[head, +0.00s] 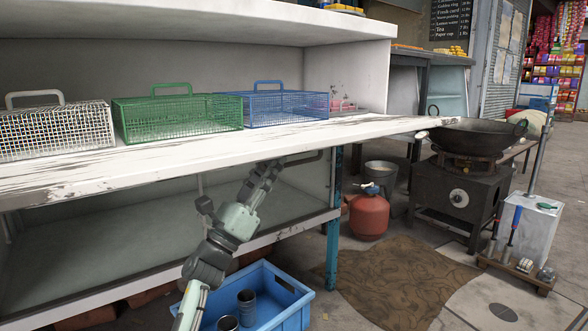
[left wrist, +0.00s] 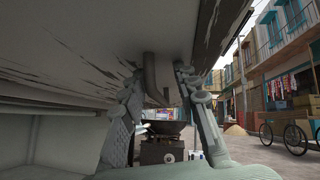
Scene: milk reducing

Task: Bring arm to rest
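My left arm rises from the bottom of the head view, and its gripper (head: 262,177) is under the front edge of the white counter (head: 215,152). In the left wrist view the two fingers of this gripper (left wrist: 158,88) stand apart, close below the counter's underside (left wrist: 100,35). A dark, curved bar (left wrist: 153,75) shows between the fingers. I cannot tell whether it touches them. In the head view a dark bar (head: 305,159) also shows under the counter, just right of the gripper. My right gripper is in neither view.
White, green (head: 178,119) and blue (head: 285,107) wire baskets stand on the counter. A blue crate (head: 291,300) with dark cups lies on the floor beside my arm. A red gas cylinder (head: 369,214), a stove (head: 457,190) and a wok (head: 470,138) stand to the right.

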